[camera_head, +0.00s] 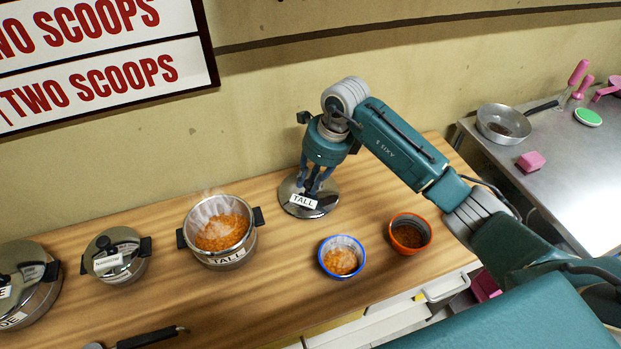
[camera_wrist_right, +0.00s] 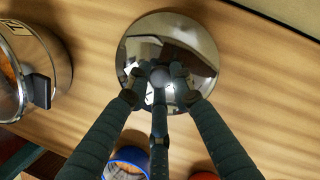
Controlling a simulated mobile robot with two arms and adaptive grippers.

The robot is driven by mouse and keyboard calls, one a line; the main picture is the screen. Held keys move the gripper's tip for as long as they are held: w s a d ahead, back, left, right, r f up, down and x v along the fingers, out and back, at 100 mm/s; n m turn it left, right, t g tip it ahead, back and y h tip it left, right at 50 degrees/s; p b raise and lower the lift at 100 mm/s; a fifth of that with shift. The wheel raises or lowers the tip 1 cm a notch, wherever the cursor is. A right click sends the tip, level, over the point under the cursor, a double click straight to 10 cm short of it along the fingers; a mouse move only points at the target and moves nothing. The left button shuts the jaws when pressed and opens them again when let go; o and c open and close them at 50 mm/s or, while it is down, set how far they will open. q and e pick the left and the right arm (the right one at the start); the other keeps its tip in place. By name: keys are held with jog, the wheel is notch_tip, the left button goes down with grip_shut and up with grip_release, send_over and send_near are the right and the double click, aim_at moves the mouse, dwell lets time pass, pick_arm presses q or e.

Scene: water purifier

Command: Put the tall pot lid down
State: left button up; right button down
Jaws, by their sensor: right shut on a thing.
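The tall pot lid (camera_head: 319,209) is a shiny metal disc with a TALL label, at the back middle of the wooden counter in the head view. My right gripper (camera_head: 314,188) is above it, shut on its dark knob; the lid also shows in the right wrist view (camera_wrist_right: 190,30), with the gripper (camera_wrist_right: 160,85) around the knob. The lid looks level and at or very close to the counter; I cannot tell whether it touches. The tall pot (camera_head: 228,258) stands open to the left, with steaming orange food inside. My left gripper is not in view.
A blue-rimmed bowl (camera_head: 341,257) of orange food and an orange-red bowl (camera_head: 409,233) stand in front of the lid. Lidded pots (camera_head: 116,257) are at the left. A metal table (camera_head: 575,175) with a pan (camera_head: 503,123) is at the right. A wall rises behind.

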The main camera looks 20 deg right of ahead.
aim_at(322, 195)
jog(key=shift+f, duration=0.2)
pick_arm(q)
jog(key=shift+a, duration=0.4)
pick_arm(e)
jog(key=c, duration=1.5)
grip_release()
pick_arm(q)
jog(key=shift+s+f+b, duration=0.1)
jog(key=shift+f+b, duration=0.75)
jog(key=shift+b, duration=0.05)
pick_arm(e)
jog(key=v, duration=1.2)
